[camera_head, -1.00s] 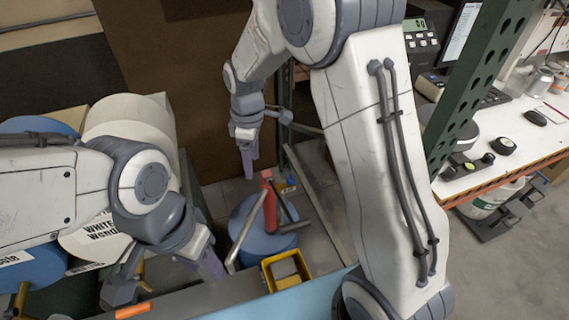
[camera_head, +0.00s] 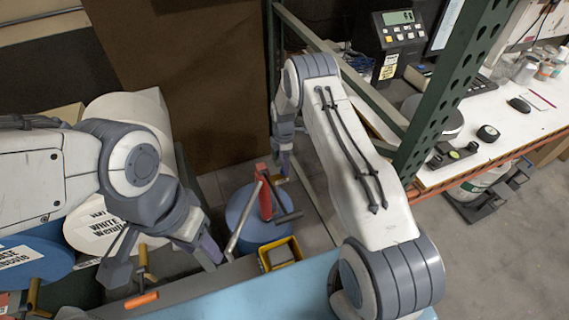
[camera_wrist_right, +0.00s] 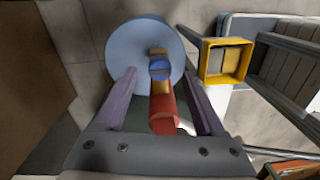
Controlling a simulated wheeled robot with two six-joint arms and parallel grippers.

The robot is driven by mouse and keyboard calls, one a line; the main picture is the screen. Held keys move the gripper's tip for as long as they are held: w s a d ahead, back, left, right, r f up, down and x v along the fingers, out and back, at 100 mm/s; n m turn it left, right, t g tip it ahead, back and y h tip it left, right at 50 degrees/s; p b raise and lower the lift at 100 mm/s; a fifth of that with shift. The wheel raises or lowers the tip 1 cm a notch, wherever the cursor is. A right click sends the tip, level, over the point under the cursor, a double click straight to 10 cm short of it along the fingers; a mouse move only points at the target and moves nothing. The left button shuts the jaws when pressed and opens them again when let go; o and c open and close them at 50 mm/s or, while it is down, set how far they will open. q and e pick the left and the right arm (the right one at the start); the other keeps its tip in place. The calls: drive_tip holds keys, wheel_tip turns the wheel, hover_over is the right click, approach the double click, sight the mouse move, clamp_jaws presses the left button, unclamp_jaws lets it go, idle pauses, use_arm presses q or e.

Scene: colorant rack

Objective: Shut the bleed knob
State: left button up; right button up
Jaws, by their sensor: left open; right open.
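A red cylinder (camera_head: 264,195) with a grey lever stands on a blue drum (camera_head: 243,205) in the head view. In the right wrist view the red cylinder (camera_wrist_right: 163,110) has a round blue knob (camera_wrist_right: 159,68) with a brass-coloured part, seemingly the bleed knob. My right gripper (camera_head: 284,168) is open beside the cylinder's top. In the right wrist view its fingers (camera_wrist_right: 162,82) appear either side of the knob and cylinder, with no clear contact. My left gripper (camera_head: 209,250) is open and empty, left of the drum.
A yellow bin (camera_head: 280,254) stands in front of the drum. A green rack post (camera_head: 440,90) and a white bench (camera_head: 480,150) stand to the right. White and blue drums (camera_head: 95,225) lie on the left.

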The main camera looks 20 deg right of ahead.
drive_tip(key=shift+f, duration=1.2)
clamp_jaws()
